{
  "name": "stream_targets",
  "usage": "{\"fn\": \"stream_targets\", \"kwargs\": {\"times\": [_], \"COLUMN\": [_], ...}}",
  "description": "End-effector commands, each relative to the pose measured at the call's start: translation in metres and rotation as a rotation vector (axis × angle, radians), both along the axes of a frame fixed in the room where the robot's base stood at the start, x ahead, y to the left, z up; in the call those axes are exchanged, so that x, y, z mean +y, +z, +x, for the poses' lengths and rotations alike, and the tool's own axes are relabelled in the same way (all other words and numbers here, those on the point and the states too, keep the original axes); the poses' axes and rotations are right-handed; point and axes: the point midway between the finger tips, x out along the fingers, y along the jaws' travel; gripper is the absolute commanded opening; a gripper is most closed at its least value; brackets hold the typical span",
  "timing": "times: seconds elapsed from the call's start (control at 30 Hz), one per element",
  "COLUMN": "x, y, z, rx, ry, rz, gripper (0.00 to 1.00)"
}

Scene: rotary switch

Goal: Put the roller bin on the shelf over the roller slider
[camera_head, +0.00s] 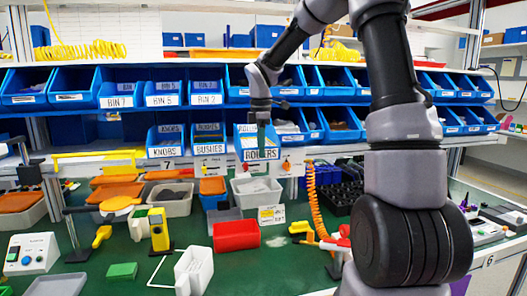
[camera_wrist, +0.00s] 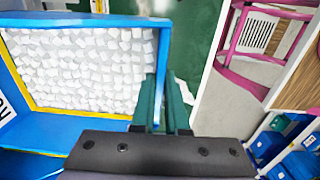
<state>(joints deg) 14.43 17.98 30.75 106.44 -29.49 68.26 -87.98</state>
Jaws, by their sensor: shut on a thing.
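The roller bin is blue, labelled ROLLERS (camera_head: 259,155), at the middle of the head view beside the bushes bin. In the wrist view the roller bin (camera_wrist: 166,50) fills the left side and is full of small white pieces. My gripper (camera_head: 262,135) is above the bin in the head view. In the wrist view my gripper (camera_wrist: 166,95) has its green fingers shut on the bin's side wall. The shelf (camera_head: 175,162) runs along the lower row of bins. I cannot tell whether the bin rests on it. I cannot clearly pick out the roller slider.
The knobs bin (camera_head: 166,142) and bushes bin (camera_head: 209,140) stand to the left. More blue bins (camera_head: 290,128) are to the right, with an upper row above. The green bench (camera_head: 265,265) below holds a red bin (camera_head: 236,235), grey bins and an orange coiled hose (camera_head: 314,205).

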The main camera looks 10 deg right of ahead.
Motion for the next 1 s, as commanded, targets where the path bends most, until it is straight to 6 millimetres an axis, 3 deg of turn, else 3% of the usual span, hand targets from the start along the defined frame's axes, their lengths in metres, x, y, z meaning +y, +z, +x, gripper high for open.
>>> {"fn": "stream_targets", "kwargs": {"times": [1.0], "x": [0.000], "y": [-0.003], "z": [0.120], "rx": [-0.002], "ry": [0.000], "rz": [0.001], "gripper": [0.00]}}
